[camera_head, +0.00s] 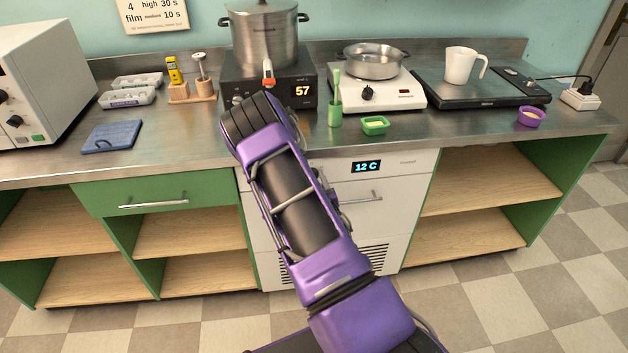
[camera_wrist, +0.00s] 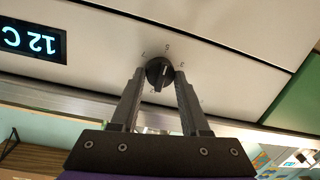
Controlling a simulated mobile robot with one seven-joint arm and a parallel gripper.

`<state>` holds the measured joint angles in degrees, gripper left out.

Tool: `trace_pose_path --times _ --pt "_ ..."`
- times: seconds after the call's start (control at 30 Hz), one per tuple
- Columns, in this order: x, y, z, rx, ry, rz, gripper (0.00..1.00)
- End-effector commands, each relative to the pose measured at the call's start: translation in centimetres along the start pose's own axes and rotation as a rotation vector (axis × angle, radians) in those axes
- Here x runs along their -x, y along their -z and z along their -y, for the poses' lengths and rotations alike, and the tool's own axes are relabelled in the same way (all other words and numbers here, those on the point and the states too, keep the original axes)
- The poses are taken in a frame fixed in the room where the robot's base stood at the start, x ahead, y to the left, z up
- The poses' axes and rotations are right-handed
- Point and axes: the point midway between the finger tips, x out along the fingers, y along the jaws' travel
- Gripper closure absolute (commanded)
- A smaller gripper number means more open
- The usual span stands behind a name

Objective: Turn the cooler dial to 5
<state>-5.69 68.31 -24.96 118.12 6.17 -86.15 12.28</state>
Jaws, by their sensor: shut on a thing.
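The cooler (camera_head: 400,170) is the white unit under the counter, with a display (camera_head: 367,167) reading 12 C. The display also shows upside down in the wrist view (camera_wrist: 30,40). The round black dial (camera_wrist: 157,68) shows in the wrist view, with small numbers around it, a 5 above it and a 7 to its upper left. A pale line shows on its face, but I cannot tell which number it marks. My gripper (camera_wrist: 160,74) is shut on the dial, one finger on each side. In the head view my arm hides the dial and gripper.
Open shelves (camera_head: 480,180) flank the cooler on the right. The checkered floor in front is clear.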

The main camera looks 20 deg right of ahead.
Motion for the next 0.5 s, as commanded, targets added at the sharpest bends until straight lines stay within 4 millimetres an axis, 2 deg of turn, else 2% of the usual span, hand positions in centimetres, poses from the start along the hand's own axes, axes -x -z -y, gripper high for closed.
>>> trace_pose_path --times 0.27,0.3,0.43,0.5 --pt "-0.02 0.03 0.02 0.0 0.001 0.0 1.0" --pt "-0.02 0.03 0.01 0.0 0.001 0.0 0.47" --pt "-0.02 0.01 0.01 0.001 0.0 0.0 0.24" --pt "-0.01 0.01 0.02 0.001 0.0 0.0 0.24"
